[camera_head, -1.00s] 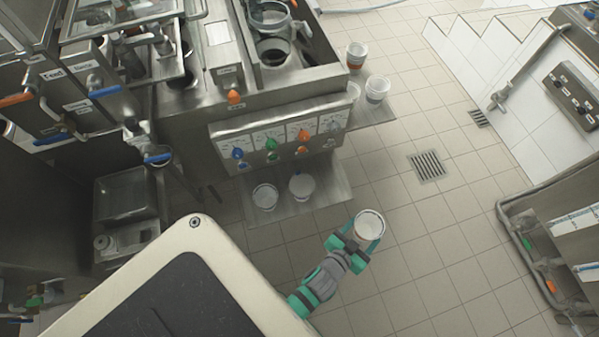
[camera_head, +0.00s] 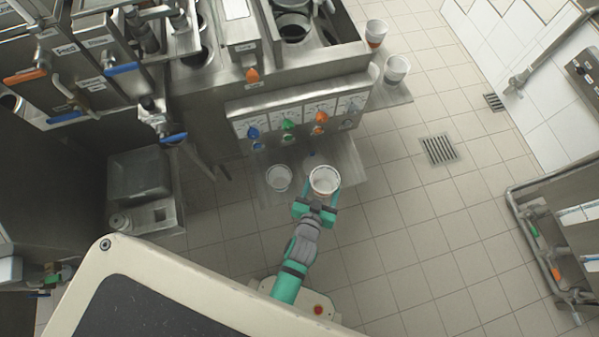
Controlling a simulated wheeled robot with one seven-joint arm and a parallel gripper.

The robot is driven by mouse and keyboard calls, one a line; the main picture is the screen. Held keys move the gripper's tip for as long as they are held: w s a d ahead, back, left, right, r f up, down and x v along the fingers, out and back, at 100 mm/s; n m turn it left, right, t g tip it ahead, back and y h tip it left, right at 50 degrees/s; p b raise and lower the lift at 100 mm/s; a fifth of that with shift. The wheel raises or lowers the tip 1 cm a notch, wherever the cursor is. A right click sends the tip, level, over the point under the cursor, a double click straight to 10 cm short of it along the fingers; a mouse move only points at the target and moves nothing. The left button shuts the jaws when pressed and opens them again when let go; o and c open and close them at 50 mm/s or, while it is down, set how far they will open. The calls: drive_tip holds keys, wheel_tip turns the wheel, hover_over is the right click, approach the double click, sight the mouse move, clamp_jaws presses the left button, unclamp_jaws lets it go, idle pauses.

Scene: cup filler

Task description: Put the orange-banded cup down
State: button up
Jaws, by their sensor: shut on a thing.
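My gripper (camera_head: 322,194) is shut on a white cup (camera_head: 324,180), seen from above with its open rim facing me. The held cup is over the front right part of the low metal tray (camera_head: 348,160) under the machine's knob panel. Whether its base touches the tray cannot be told from above.
The knob panel (camera_head: 300,117) overhangs the tray's back. A side shelf (camera_head: 392,97) at the right holds a cup (camera_head: 396,68) and an orange-banded cup (camera_head: 376,32). The tiled floor (camera_head: 420,220) to the right is clear, with a drain grate (camera_head: 439,149).

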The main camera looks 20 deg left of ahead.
drive_tip(key=shift+a, duration=0.3)
drive_tip(key=shift+w+d+f, duration=0.95)
drive_tip(key=shift+w+f, duration=0.75)
drive_tip(key=shift+w, duration=0.45)
drive_tip(key=shift+w+d+f, duration=1)
drive_tip(key=shift+w+f, duration=0.65)
drive_tip(key=shift+w, duration=0.45)
drive_tip(key=shift+w+d+f, duration=0.95)
drive_tip(key=shift+w+f, duration=0.75)
drive_tip(key=shift+w, duration=0.45)
drive_tip(key=shift+f, duration=1.45)
drive_tip(key=shift+s+f, duration=0.1)
drive_tip(key=o, duration=1)
